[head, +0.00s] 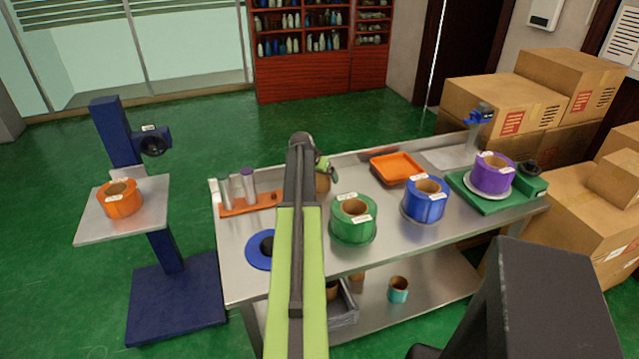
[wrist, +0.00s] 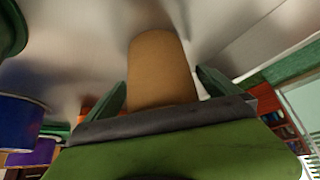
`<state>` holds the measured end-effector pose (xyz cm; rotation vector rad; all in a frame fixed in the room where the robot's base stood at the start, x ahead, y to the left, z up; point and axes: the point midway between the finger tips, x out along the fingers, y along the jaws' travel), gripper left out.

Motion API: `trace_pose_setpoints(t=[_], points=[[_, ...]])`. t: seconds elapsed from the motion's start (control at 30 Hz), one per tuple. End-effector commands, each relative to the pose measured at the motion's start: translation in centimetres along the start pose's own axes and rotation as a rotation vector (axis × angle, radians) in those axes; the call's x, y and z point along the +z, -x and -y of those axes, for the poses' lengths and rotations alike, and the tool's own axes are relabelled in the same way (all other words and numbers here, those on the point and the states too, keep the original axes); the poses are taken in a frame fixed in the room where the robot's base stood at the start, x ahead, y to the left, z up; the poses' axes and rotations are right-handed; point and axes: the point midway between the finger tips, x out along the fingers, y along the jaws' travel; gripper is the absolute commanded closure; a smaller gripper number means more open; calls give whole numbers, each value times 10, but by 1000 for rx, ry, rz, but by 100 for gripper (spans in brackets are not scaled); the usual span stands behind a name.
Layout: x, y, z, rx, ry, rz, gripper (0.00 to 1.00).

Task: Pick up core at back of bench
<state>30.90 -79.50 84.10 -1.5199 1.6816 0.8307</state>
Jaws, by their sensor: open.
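The core is a plain brown cardboard tube (wrist: 160,65). In the head view the core (head: 322,184) stands near the back of the metal bench (head: 380,208), partly hidden by my arm. My gripper (head: 322,166) is over the core there, its fingers mostly hidden behind the arm. In the wrist view my gripper (wrist: 161,78) has its two dark green fingers apart, one on each side of the core. A narrow gap shows beside each finger, and the core looks untouched.
A green roll (head: 354,217), a blue roll (head: 425,199) and a purple roll (head: 492,173) stand to the right. An orange tray (head: 397,168) lies behind them. An orange rack (head: 251,204) and blue disc (head: 259,250) are left of my arm. A raised back edge (head: 350,154) borders the bench.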

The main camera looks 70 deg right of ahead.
Motion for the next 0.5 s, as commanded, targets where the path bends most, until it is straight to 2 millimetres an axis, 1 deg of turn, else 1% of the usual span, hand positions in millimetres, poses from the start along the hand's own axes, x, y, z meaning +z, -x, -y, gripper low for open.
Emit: trace_pose_setpoints(t=[0.07,0.1,0.5], points=[[-1,2,0,0,0,0,0],[-1,2,0,0,0,0,3],[0,2,0,0,1,0,55]])
